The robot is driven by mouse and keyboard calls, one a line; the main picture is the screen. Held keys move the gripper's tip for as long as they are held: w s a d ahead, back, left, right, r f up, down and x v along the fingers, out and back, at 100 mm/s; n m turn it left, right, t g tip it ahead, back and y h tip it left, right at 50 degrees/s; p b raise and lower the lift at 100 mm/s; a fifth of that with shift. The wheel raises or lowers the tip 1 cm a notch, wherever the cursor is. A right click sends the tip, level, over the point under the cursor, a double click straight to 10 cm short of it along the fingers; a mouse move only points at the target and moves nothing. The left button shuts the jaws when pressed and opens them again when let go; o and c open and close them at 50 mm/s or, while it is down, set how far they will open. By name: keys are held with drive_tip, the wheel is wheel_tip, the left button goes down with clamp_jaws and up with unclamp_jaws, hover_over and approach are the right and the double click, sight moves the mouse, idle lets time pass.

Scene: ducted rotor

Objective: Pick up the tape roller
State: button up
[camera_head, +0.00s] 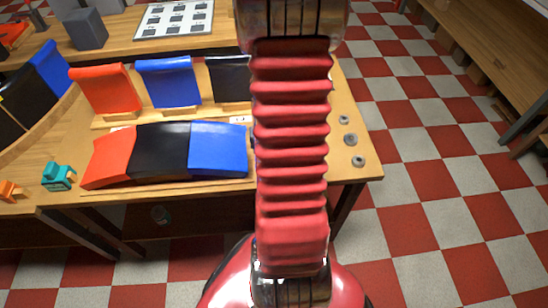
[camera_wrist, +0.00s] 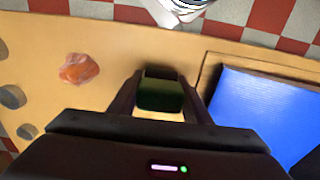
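A dark green object (camera_wrist: 160,94) sits between the two fingers of my gripper (camera_wrist: 160,82) in the wrist view. It may be the tape roller, but its shape is too dark to be sure. The fingers stand apart, one close along each side of it; whether they press on it cannot be told. In the head view my red arm hides my gripper and this object. A small teal device (camera_head: 58,177) stands near the table's front left, far from my arm; I cannot tell what it is.
A blue panel (camera_wrist: 262,108) lies right of my gripper, and an orange-pink lump (camera_wrist: 78,69) lies left. Washers (camera_head: 350,139) lie near the wooden table's right end. Red, black and blue curved panels (camera_head: 105,90) stand in racks. Checkered floor (camera_head: 430,200) is open to the right.

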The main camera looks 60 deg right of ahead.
drive_tip(key=c, duration=0.6)
drive_tip(key=shift+r, duration=0.15)
wheel_tip(320, 180, up, 10)
drive_tip(key=shift+f, duration=0.1)
idle(0.4)
idle(0.4)
